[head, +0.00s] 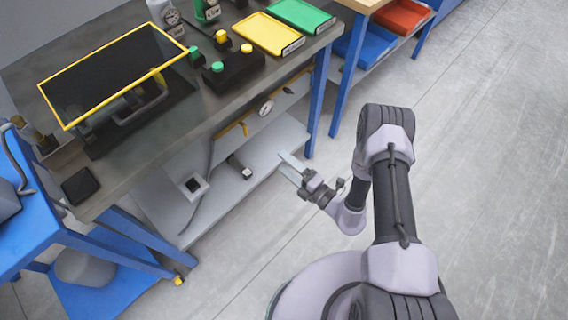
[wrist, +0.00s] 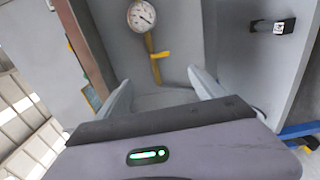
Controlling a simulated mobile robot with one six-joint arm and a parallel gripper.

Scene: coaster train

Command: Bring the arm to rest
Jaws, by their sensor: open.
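My gripper (head: 290,168) hangs over the floor in front of the workbench, its fingers pointing towards the bench's lower shelf in the head view. In the wrist view my gripper (wrist: 158,88) has its two pale fingers spread apart with nothing between them. My arm is folded on the right side of the head view, above my round base. The fingers look close to the shelf edge, but I cannot tell the exact gap.
The workbench (head: 130,165) carries a yellow-framed dark panel (head: 110,80), a yellow tray (head: 266,33) and a green tray (head: 300,15). A gauge (wrist: 141,16) shows behind the fingers. A blue cart (head: 35,222) stands at left. The floor (head: 480,160) at right is clear.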

